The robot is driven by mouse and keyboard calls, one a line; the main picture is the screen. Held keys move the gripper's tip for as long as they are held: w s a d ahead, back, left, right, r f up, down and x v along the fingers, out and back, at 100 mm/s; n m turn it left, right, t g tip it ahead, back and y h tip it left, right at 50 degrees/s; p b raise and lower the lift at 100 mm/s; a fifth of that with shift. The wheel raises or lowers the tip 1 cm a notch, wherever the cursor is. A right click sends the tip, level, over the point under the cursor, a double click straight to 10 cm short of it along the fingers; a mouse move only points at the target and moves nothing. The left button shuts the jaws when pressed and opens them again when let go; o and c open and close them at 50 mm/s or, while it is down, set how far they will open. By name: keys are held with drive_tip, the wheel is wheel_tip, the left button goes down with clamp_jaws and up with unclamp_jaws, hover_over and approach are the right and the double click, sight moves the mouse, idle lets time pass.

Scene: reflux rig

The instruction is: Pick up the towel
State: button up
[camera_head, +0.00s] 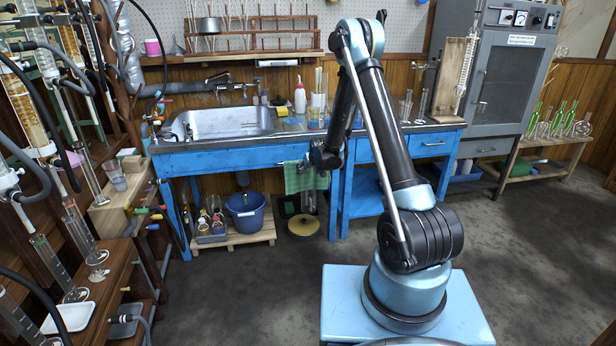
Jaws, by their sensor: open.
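A green checked towel (303,178) hangs down the front of the blue sink bench (240,154), below the worktop edge. My gripper (311,163) is at the end of my raised and folded arm, close to the towel's upper right part. It is open and partly overlaps the towel in this view. Whether the fingers touch the cloth or stand in front of it, I cannot tell. The fingertips are small and dark here.
A metal sink (222,123) is set in the bench top, with bottles and glassware beside it. A blue bucket (246,213) stands on a low pallet under the bench. Glassware racks crowd the left side. A grey cabinet (505,75) stands right. The floor before the bench is clear.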

drive_tip(key=shift+w+a+f, duration=0.1)
drive_tip(key=shift+w+f, duration=0.15)
drive_tip(key=shift+f, duration=0.05)
idle(0.4)
drive_tip(key=shift+x, duration=1.3)
drive_tip(key=shift+c, duration=0.6)
clamp_jaws()
wheel_tip(320, 180, up, 12)
drive_tip(key=shift+w+r, duration=0.1)
